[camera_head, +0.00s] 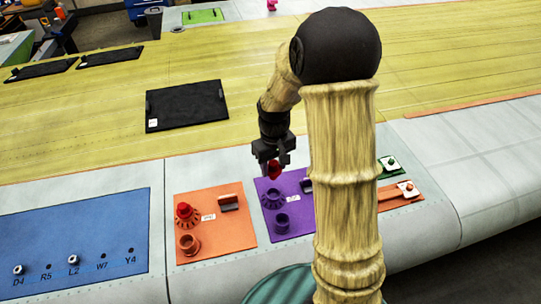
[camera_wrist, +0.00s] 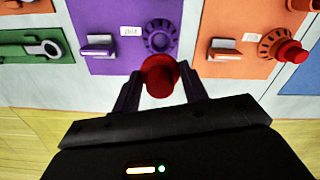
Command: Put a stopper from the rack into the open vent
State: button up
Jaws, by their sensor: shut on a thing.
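My gripper (camera_head: 271,158) is shut on a red stopper (camera_head: 273,169), held in the air above the far side of the purple panel. The wrist view shows the stopper (camera_wrist: 159,76) between the two fingers. A toothed purple vent ring (camera_head: 272,199) with an open middle is on that panel; in the wrist view the ring (camera_wrist: 160,37) lies just beyond the stopper, apart from it. A plain purple collar (camera_head: 281,222) is nearer the panel's front edge. A second red stopper (camera_head: 184,211) sits in a toothed ring on the orange panel; it also shows in the wrist view (camera_wrist: 290,52).
The orange panel (camera_head: 230,236) has a plain collar (camera_head: 188,244) and a grey-topped handle (camera_head: 228,202). A similar handle (camera_wrist: 98,45) stands beside the purple ring. A blue panel (camera_head: 90,222) with labelled holes lies left. My arm hides part of the right side.

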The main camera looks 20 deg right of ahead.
aim_at(273, 178)
jog(key=shift+s+r, duration=0.1)
jog(key=shift+s, duration=0.05)
notch_tip(273, 178, down, 7)
jog(key=b, duration=0.5)
dwell(0.4)
jog(key=shift+f+b, duration=1.45)
jog(key=shift+f, duration=0.5)
dwell(1.4)
jog(key=o, duration=1.1)
jog(key=shift+c, duration=0.2)
jog(key=shift+r, duration=0.1)
